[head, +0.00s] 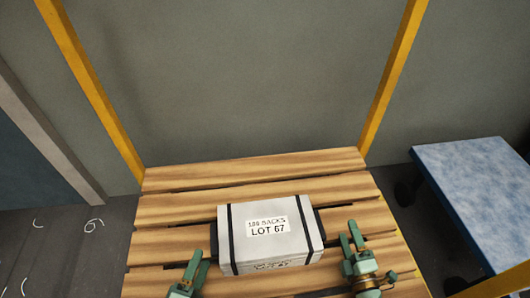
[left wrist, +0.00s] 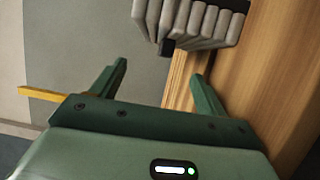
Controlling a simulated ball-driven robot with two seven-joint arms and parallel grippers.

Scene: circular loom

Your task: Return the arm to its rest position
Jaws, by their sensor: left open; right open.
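My left gripper (head: 198,265) is open and empty at the front left, beside the left side of a white bale (head: 268,238) labelled "LOT 67" with two dark straps. In the left wrist view my left gripper (left wrist: 157,75) shows its two green fingers spread apart with nothing between them. The layered edge of the bale (left wrist: 190,20) shows beyond the fingertips there. My right gripper (head: 351,238) is open and empty to the right of the bale, apart from it.
The bale rests on a slatted wooden pallet (head: 250,173). Yellow posts (head: 97,98) (head: 392,80) rise at its back left and back right. A blue-topped table (head: 475,190) stands at the right. A grey wall (head: 240,90) is behind, and dark floor (head: 60,235) is at the left.

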